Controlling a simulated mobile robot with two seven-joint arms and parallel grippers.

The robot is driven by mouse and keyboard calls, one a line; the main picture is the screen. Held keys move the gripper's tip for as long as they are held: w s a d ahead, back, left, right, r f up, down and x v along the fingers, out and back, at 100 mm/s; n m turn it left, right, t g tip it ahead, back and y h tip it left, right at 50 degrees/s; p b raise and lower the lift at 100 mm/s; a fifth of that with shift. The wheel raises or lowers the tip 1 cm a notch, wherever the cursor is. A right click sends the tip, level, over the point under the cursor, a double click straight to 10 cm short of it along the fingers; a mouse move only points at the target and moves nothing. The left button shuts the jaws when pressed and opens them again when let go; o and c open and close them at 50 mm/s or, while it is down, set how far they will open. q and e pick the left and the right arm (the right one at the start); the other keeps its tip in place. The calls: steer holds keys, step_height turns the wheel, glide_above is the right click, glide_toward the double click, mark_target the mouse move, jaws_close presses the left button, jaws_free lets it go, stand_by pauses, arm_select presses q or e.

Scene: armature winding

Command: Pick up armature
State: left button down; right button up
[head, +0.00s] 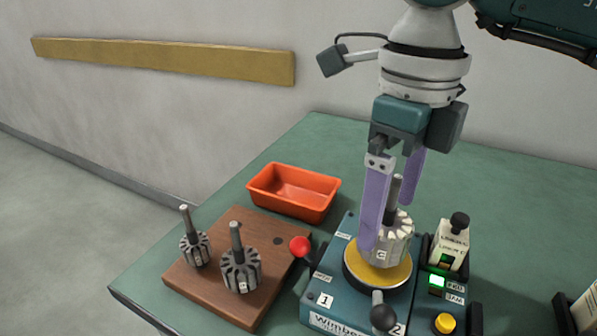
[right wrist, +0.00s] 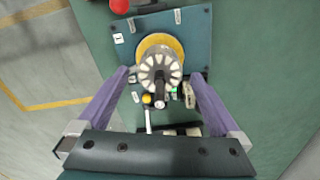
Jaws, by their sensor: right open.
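A pale armature (head: 397,240) with an upright grey shaft stands on the yellow disc of the blue-green winding machine (head: 340,285). In the right wrist view the armature (right wrist: 160,72) is seen from above, roughly centred between my fingers. My right gripper (head: 390,222) points down with its two purple fingers on either side of the armature. In the right wrist view the right gripper (right wrist: 160,85) is open, with gaps on both sides. Two darker grey armatures stand upright on the wooden board: one at the left (head: 195,248) and one nearer the front (head: 241,270). My left gripper is not in view.
An orange tray (head: 295,190) stands empty behind the wooden board (head: 225,300). A red-knobbed lever (head: 300,247) and a black-knobbed lever (head: 382,315) stick out of the machine. A control box (head: 450,245) stands at its right. The green table (head: 510,200) is clear at the back right.

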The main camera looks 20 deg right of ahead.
steer(key=shift+f, duration=0.75)
steer(key=shift+r, duration=0.1)
jaws_close()
